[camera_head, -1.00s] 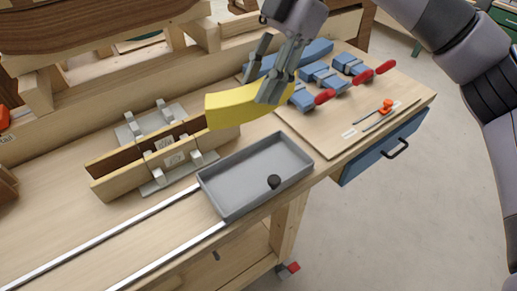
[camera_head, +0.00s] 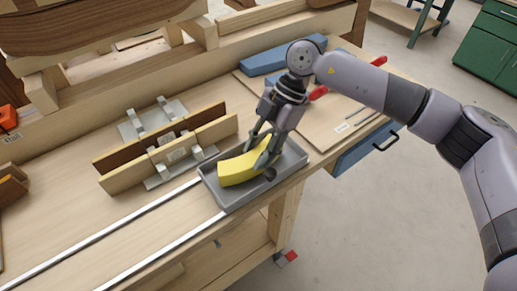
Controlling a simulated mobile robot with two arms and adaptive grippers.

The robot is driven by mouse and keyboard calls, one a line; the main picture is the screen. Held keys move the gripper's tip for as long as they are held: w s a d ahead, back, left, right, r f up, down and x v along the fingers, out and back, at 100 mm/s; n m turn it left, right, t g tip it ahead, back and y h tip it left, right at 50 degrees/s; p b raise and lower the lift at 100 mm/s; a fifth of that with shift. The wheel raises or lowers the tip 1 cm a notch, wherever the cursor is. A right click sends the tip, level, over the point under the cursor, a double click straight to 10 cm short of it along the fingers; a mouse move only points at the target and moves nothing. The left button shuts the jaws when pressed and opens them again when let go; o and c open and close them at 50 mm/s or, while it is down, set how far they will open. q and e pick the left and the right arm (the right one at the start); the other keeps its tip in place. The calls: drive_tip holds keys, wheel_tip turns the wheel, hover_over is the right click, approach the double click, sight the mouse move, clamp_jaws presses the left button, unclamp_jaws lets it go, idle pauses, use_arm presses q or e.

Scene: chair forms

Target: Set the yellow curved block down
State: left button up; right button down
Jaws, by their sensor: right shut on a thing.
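The yellow curved block (camera_head: 238,170) is at the grey tray (camera_head: 228,204), low within its rim. Whether its underside touches the tray floor cannot be told. My right gripper (camera_head: 262,155) comes down from above, its fingers shut on the block's right part. A small dark round knob (camera_head: 270,174) shows in the tray beside the gripper fingers. My left gripper is not in view.
A wooden clamp fixture (camera_head: 165,150) with grey brackets stands left of the tray. Two metal rails (camera_head: 150,217) run towards the lower left. A board (camera_head: 325,130) with blue and red-handled tools lies at the right, partly behind my arm. Open floor lies beyond the bench's right edge.

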drive_tip(key=shift+f, duration=0.5)
drive_tip(key=c, duration=1.3)
unclamp_jaws()
drive_tip(key=shift+c, duration=0.2)
drive_tip(key=shift+r, duration=0.15)
drive_tip(key=b+v, duration=0.2)
drive_tip(key=v, duration=1)
drive_tip(key=shift+b, duration=0.3)
